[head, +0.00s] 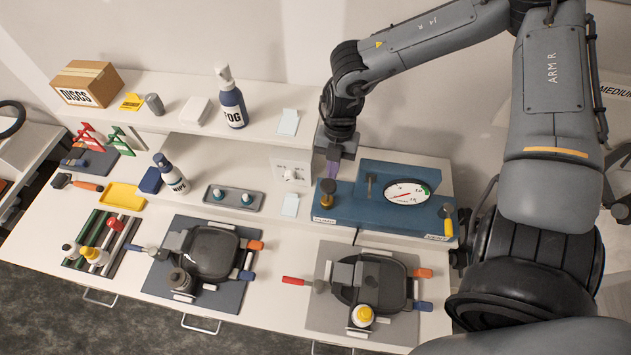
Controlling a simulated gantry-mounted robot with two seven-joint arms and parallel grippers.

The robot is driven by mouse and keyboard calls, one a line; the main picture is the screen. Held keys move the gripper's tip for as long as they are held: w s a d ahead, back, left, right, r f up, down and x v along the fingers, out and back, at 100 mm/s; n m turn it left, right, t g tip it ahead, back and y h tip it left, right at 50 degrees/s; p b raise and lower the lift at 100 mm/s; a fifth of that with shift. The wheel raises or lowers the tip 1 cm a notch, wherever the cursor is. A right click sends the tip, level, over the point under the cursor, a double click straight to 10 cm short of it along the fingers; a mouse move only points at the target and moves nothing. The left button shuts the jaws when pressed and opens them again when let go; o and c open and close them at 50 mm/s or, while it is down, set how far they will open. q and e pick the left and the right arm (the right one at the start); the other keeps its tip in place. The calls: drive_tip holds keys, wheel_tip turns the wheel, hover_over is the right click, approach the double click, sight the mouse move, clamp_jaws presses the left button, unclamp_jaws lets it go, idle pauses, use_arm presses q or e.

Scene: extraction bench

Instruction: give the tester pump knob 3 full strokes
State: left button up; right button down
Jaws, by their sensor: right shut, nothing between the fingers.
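The tester (390,223) is a blue unit at the right of the bench, with a raised back panel and a round dial gauge (408,191) with a red needle. The pump knob (327,194), dark on top with a brass-coloured body, stands upright at the tester's left end. Whether the fingertips touch the knob's top I cannot tell. My left gripper is out of view.
A small metal post (370,186) stands between knob and gauge, and a yellow-handled part (448,224) sits at the tester's right end. A black device on a grey mat (317,302) lies in front.

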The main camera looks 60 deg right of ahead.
sight(329, 182)
drive_tip(key=shift+w+d+r+n+h+b, duration=0.35)
drive_tip(key=shift+w+d+r+h, duration=0.35)
drive_tip(key=shift+r, duration=0.2)
drive_tip(key=shift+f, duration=0.1)
drive_tip(key=shift+s+a+f+b, duration=0.1)
drive_tip(key=shift+a+f+b, duration=0.1)
drive_tip(key=shift+f+b, duration=1.2)
drive_tip(key=shift+a+f+b, duration=0.15)
drive_tip(key=shift+f+b, duration=0.6)
drive_tip(key=shift+f, duration=1.35)
